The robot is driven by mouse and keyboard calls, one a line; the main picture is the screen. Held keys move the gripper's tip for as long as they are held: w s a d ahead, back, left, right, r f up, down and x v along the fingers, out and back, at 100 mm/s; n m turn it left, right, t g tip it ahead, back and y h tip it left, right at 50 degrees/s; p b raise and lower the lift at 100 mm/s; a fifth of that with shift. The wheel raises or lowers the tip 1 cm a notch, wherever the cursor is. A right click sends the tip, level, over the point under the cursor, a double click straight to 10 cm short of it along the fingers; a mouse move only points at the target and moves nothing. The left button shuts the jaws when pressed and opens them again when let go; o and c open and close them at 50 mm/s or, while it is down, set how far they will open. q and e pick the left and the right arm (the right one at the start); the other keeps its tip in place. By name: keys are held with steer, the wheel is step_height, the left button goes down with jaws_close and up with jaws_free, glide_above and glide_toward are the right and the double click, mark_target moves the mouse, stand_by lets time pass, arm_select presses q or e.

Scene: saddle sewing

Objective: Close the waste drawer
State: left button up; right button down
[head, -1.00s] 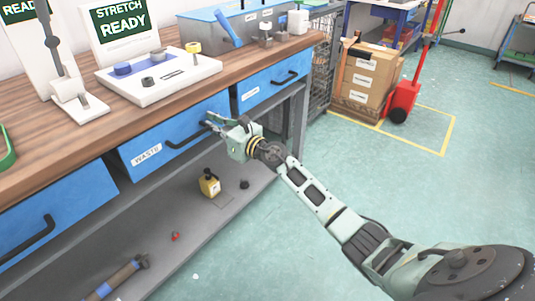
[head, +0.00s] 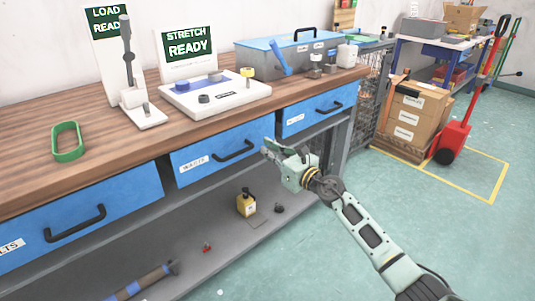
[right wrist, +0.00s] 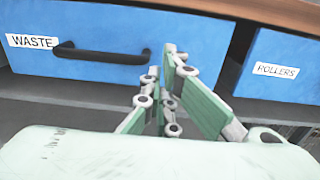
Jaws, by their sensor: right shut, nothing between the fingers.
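The blue waste drawer (head: 205,158) sits under the wooden bench top, with a white label and a black bar handle (head: 235,152). Its front looks about level with the drawers on either side. The right wrist view shows its front (right wrist: 105,22), its WASTE label (right wrist: 32,41) and the full handle (right wrist: 100,55). My right gripper (head: 268,150) is shut and empty. It is in front of the drawer's right end, just right of the handle; contact cannot be told. Its fingers also show in the right wrist view (right wrist: 172,58). My left gripper is not in view.
The rollers drawer (head: 312,108) is to the right, another blue drawer (head: 75,215) to the left. A lower shelf (head: 215,225) holds a yellow bottle (head: 246,203) and small items. Cardboard boxes (head: 415,115) and a red hand truck (head: 453,138) stand at right. The floor between is open.

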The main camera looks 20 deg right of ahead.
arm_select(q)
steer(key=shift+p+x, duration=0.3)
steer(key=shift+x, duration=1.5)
arm_select(e)
steer(key=v, duration=0.8)
steer(key=shift+d+f, duration=0.25)
